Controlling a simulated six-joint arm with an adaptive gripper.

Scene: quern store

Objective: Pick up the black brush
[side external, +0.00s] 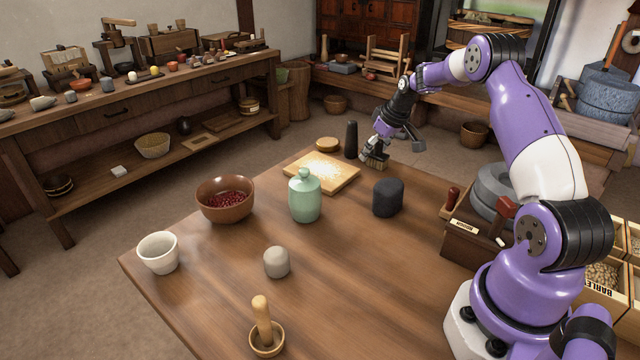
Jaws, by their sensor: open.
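A small brush with tan bristles and a dark top (374,162) appears at the far right part of the wooden table, just right of the cutting board; I take it for the black brush. My gripper (386,149) is open, tilted downward, directly above and around the brush's upper part. The fingers hide most of the brush's top, and I cannot tell whether they touch it. A tall black cylinder (351,140) stands upright just left of my gripper.
A cutting board (321,175) with pale grains lies left of the brush. A dark squat cylinder (388,197) and a green lidded jar (304,199) stand nearer. A brown bowl (226,197), white cup (158,252), grey stone (277,262) and mortar (266,338) sit farther left and front.

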